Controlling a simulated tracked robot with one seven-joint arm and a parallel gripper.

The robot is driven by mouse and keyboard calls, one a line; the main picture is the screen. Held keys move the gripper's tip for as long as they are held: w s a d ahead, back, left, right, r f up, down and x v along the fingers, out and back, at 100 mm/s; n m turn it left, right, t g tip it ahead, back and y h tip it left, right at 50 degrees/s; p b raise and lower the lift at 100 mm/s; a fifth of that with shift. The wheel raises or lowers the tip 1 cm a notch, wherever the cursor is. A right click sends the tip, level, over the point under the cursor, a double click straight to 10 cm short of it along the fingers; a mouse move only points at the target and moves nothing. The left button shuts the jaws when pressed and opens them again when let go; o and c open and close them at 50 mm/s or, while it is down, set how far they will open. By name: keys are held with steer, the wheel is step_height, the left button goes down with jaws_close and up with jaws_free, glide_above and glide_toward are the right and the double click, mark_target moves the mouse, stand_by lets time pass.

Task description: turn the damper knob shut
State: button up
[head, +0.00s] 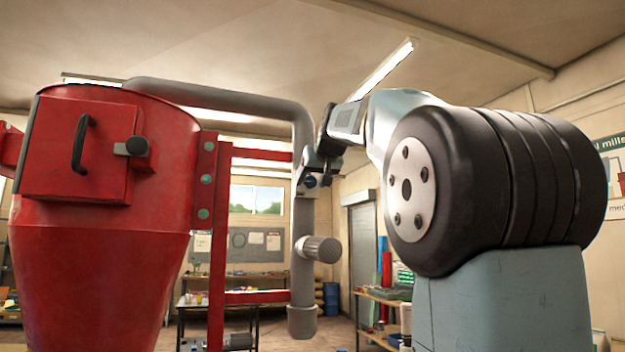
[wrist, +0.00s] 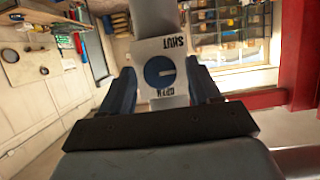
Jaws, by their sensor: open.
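The damper knob (wrist: 160,72) is a round blue dial on a white plate (wrist: 148,47), seen between my fingers in the wrist view. The plate reads SHUT, upside down, above the dial and OPEN below it, partly covered. A pale mark on the dial points to the picture's right, between the two words. The plate sits on the grey pipe (head: 303,215). My gripper (wrist: 163,75) is open, with one blue finger on each side of the dial; I cannot tell whether they touch it. In the head view my gripper is close to the pipe, and the knob is hard to make out.
A red hopper (head: 95,260) with a handled door stands at the left. A red frame post (head: 218,250) stands left of the pipe. A ribbed grey cylinder (head: 321,249) sticks out from the pipe below my gripper. Benches and shelves are farther back.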

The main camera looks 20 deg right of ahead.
steer(key=shift+c, duration=0.3)
steer(key=c, duration=0.9)
steer(key=shift+c, duration=0.2)
steer(key=m+y, duration=0.2)
steer(key=m, duration=0.1)
steer(key=shift+d, duration=0.15)
steer(key=m+t+y, duration=0.1)
steer(key=m+y, duration=0.1)
steer(key=m, duration=0.1)
steer(key=shift+d+f, duration=0.15)
steer(key=m, duration=0.1)
steer(key=m+t+y, duration=0.1)
steer(key=m, duration=0.2)
steer(key=shift+d+f+t+y, duration=0.15)
steer(key=shift+f+t+y, duration=0.15)
steer(key=shift+y, duration=0.1)
steer(key=shift+f+m+t+y, duration=0.15)
steer(key=shift+m+t, duration=0.1)
steer(key=shift+m, duration=0.65)
steer(key=shift+f+m+t+y, duration=0.15)
steer(key=shift+m+t, duration=0.1)
steer(key=shift+m, duration=0.65)
